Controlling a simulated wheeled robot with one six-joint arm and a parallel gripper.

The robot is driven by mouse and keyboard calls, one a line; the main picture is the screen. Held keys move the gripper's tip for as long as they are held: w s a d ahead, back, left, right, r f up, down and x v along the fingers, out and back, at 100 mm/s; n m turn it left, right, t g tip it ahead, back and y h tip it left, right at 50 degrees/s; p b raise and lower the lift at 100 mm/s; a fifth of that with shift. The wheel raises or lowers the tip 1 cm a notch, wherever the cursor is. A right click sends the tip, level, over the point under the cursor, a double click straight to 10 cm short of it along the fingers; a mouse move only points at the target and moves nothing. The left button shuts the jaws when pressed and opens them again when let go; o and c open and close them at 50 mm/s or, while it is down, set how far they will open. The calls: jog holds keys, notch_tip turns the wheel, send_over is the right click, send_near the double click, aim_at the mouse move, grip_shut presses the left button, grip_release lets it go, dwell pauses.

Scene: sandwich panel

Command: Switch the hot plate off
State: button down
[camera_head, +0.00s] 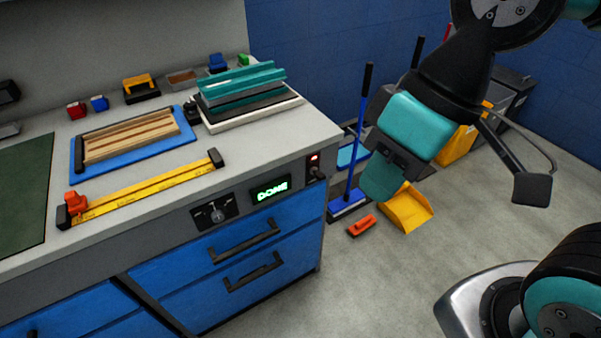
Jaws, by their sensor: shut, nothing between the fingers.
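A control strip runs along the front edge of the bench. On it are a dark dial panel with a knob (217,214), a display (271,190) with green lit letters that read "DONE", and a small dark switch box (314,167) with a red light lit. A stack of teal, grey and dark slabs on a white base (262,117) sits on the bench top above; I cannot tell whether this is the hot plate. My gripper (381,182) is shut and empty. It hangs to the right of the switch box, apart from the bench, over the floor side.
A yellow ruler bar (145,187) and a blue tray (77,165) with wooden strips lie on the bench. Blue drawers (240,275) with dark handles are below. A blue broom (357,150), a yellow dustpan (408,209) and an orange brush (362,226) are beside the bench.

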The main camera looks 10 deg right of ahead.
jog(key=shift+w, duration=0.1)
jog(key=m+t+h+b, duration=0.2)
jog(key=m+h+b, duration=0.15)
jog(key=b, duration=0.25)
send_over(321, 175)
jog(key=s, duration=0.2)
notch_tip(321, 175, down, 16)
jog(key=r, duration=0.1)
jog(key=shift+w+d+f, duration=0.2)
jog(key=shift+d+f, duration=0.05)
jog(key=shift+f, duration=0.1)
jog(key=f, duration=0.4)
jog(key=w+f, duration=0.1)
jog(key=f, duration=0.3)
jog(key=f+p, duration=0.1)
jog(key=f, duration=0.3)
jog(key=shift+w+a+f, duration=0.15)
jog(key=shift+a+f, duration=0.05)
jog(key=shift+f, duration=0.55)
